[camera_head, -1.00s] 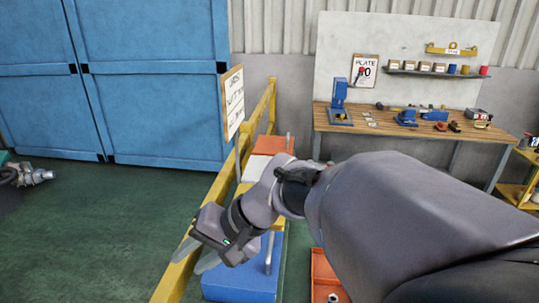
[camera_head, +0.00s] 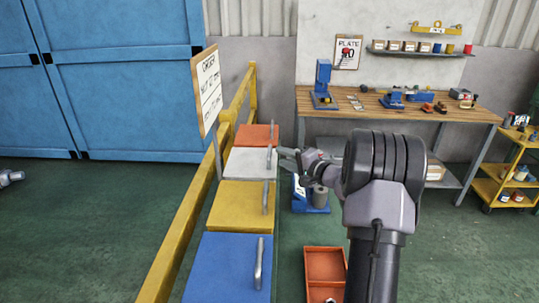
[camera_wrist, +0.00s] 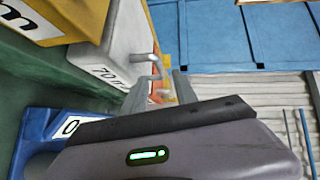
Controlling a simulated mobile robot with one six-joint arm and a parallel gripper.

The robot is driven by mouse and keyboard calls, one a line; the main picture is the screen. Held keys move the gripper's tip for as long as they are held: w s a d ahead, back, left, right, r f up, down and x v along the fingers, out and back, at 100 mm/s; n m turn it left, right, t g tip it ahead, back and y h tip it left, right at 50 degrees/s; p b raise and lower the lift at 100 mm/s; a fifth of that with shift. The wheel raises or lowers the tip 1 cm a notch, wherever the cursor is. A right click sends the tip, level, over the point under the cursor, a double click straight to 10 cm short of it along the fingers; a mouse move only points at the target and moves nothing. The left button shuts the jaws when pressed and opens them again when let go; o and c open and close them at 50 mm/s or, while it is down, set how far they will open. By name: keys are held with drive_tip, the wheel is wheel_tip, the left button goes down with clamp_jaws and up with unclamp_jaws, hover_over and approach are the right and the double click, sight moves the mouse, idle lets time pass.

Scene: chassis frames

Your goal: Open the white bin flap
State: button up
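The white bin flap (camera_head: 246,165) lies flat and looks closed in the row of coloured bins. Its upright grey bar handle (camera_head: 268,158) stands at the right edge. My gripper (camera_head: 283,157) is just to the right of this handle, at about its height. In the wrist view the white bin (camera_wrist: 105,42) is at upper left, with its handle (camera_wrist: 150,60) just beyond my fingertips (camera_wrist: 162,84). The two fingers are spread with a gap between them. I cannot tell whether one touches the handle.
An orange flap (camera_head: 257,134) is behind, yellow (camera_head: 238,203) and blue (camera_head: 222,265) flaps are in front, all with handles. A yellow rail (camera_head: 186,238) and a sign (camera_head: 207,92) run along the left. A blue-based object (camera_head: 310,203) and orange tray (camera_head: 325,265) are on the right floor.

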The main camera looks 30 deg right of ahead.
sight(270, 150)
drive_tip(key=w, duration=0.4)
drive_tip(key=w+a+f, duration=0.1)
drive_tip(key=w, duration=0.2)
drive_tip(key=shift+b, duration=0.4)
clamp_jaws()
idle(0.8)
